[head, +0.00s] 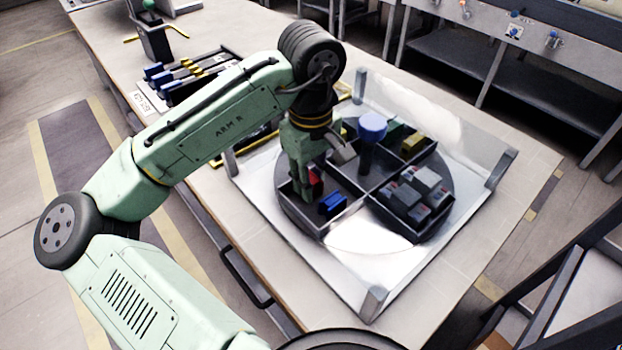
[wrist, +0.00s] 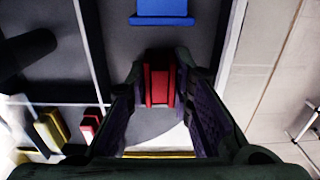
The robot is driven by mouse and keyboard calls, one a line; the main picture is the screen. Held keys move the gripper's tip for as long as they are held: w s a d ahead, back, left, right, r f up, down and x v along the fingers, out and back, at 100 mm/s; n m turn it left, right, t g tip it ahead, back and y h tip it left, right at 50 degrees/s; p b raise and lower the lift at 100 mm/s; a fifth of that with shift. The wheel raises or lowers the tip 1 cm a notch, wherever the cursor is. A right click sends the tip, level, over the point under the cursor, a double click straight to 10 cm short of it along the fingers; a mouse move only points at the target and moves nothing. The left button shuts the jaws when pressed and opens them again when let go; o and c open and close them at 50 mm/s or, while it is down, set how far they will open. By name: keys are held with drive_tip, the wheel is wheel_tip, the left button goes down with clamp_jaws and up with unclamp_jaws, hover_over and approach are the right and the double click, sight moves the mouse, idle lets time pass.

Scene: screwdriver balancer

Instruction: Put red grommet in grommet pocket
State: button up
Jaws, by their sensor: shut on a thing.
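The red grommet (head: 316,178) is between the fingers of my gripper (head: 309,186). In the wrist view the red grommet (wrist: 160,85) sits between both fingertips, and my gripper is shut on it. They are at the left compartment of the dark round divided tray (head: 285,205). A blue piece (head: 333,203) lies in that compartment, just in front of the gripper; it also shows at the top of the wrist view (wrist: 163,12). I cannot tell whether the grommet touches the tray floor. No pocket is clearly marked as the grommet pocket.
A blue-topped post (head: 372,127) rises from the tray's middle. Grey blocks (head: 416,190) fill the right compartment, and a yellow piece (head: 413,143) is at the back. Low clear walls with corner posts (head: 374,301) surround the tray. A tool rack (head: 190,73) stands at the back left.

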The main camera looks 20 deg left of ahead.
sight(311, 178)
drive_tip(key=o, duration=0.9)
drive_tip(key=shift+f, duration=0.1)
drive_tip(key=shift+o, duration=0.2)
wheel_tip(311, 178, up, 12)
drive_tip(key=shift+r+b, duration=0.2)
drive_tip(key=shift+b, duration=0.1)
